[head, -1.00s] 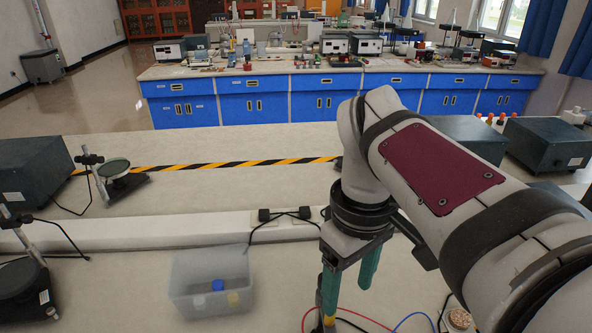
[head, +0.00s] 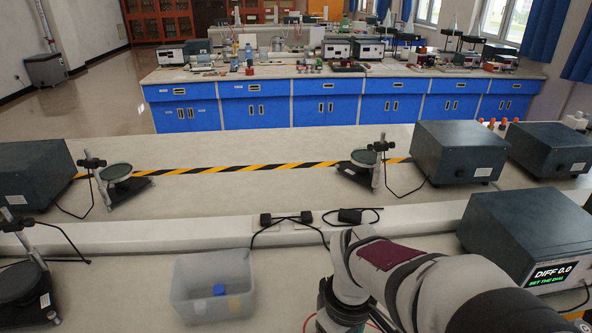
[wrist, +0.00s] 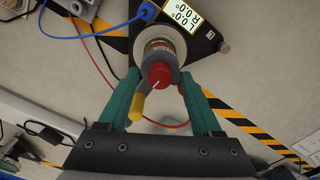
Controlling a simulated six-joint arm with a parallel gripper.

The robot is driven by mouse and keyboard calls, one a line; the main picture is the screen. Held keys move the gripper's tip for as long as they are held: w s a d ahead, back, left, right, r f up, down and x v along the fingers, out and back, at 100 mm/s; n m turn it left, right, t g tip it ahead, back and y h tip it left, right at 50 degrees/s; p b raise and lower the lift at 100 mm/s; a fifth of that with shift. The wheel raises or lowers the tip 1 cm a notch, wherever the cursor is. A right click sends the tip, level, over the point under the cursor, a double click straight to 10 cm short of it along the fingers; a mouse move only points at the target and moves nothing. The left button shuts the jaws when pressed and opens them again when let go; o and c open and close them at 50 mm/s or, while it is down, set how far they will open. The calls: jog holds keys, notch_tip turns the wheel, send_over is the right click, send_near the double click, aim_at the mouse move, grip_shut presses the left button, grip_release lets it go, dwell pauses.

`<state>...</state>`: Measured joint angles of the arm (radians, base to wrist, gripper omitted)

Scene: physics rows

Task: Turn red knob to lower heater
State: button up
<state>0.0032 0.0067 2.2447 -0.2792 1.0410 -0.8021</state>
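The red knob (wrist: 158,74), with a white line on it, sits at the middle of the wrist view over a round copper-and-grey body (wrist: 160,47). My gripper (wrist: 159,78) has its two green fingers spread, one on each side of the knob, with gaps showing between fingers and knob. A yellow rod (wrist: 138,106) sticks out below the knob, near the left finger. A small yellow display (wrist: 181,14) reads L 0.0° and R 0.0°. In the head view my arm hides the knob, and the fingers are mostly out of frame.
A dark instrument box (head: 528,240) at right shows "DIFF 0.0 SET THE DIAL". A clear bin (head: 213,286) with small blue and yellow items stands left of my arm. Red and blue cables run around the knob in the wrist view. Several lens stands and boxes are farther back.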

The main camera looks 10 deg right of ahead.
grip_shut()
jog(key=shift+m, duration=0.3)
jog(key=m, duration=1)
jog(key=shift+a+m, duration=0.1)
jog(key=shift+m, duration=0.3)
jog(key=m, duration=0.6)
jog(key=shift+w, duration=0.1)
jog(key=m, duration=0.5)
jog(key=shift+m, duration=0.3)
jog(key=shift+o, duration=0.5)
grip_release()
